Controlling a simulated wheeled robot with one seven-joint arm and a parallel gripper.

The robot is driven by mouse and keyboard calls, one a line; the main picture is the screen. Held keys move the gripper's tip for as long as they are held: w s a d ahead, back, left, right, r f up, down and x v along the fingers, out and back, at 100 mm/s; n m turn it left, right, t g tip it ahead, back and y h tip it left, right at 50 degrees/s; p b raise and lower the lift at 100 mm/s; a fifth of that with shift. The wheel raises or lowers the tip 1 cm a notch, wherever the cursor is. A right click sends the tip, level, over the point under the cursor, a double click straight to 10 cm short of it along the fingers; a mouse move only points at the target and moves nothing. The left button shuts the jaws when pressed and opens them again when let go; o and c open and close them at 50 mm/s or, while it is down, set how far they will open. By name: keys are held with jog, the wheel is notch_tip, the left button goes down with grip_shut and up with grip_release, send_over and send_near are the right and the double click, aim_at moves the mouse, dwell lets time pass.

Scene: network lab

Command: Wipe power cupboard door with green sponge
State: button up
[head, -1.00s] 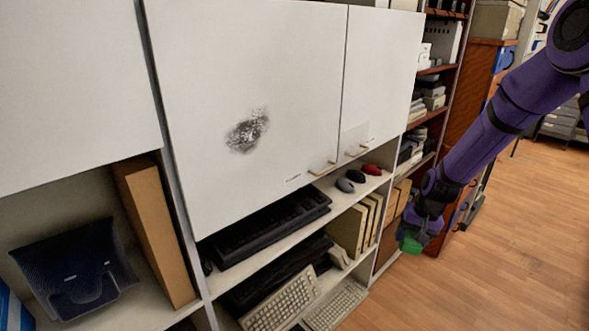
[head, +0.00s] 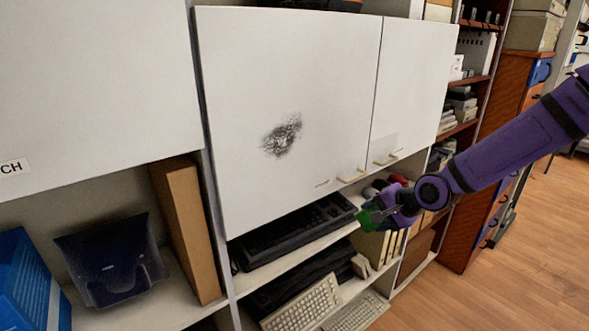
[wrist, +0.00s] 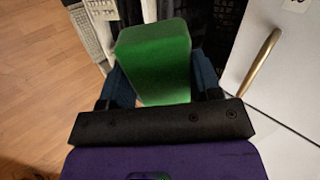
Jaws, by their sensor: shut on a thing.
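My gripper (head: 387,207) is shut on the green sponge (head: 367,221). In the wrist view the sponge (wrist: 155,62) sits between the two fingers. The white cupboard door (head: 240,90) has a dark, speckled smudge (head: 282,136) near its middle. The sponge is below and to the right of the smudge, near the door's lower right corner, in front of the shelf, and appears apart from the door. A small label at the door's lower edge is too small to read, so I cannot tell whether this is the power cupboard.
A second white door (head: 420,75) adjoins on the right; handles (head: 352,177) stick out at the lower edges. Open shelves below hold a black keyboard (head: 290,231), pale keyboards (head: 303,304) and upright books. A wooden floor (head: 470,295) lies clear at the right.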

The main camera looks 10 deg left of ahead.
jog(key=s+a+r+m+t+y, duration=0.25)
jog(key=s+a+r+t, duration=0.35)
jog(key=a+r, duration=0.45)
jog(key=n+y, duration=0.1)
jog(key=y, duration=0.3)
send_near(276, 144)
jog(key=s+a, duration=0.2)
jog(key=s, duration=0.2)
jog(key=shift+t, duration=0.3)
jog(key=shift+x, duration=3.05)
jog(key=shift+w+a+f, duration=0.2)
jog(key=shift+w+a, duration=0.45)
jog(key=shift+w, duration=0.1)
jog(key=shift+w+d, duration=1.85)
jog(key=shift+w, duration=0.3)
jog(key=shift+w+d, duration=1.85)
jog(key=shift+w, duration=0.3)
jog(key=shift+a, duration=0.1)
jog(key=shift+s+a, duration=1.2)
jog(key=shift+s, duration=0.25)
jog(key=shift+s+a, duration=1.25)
jog(key=shift+s, duration=0.2)
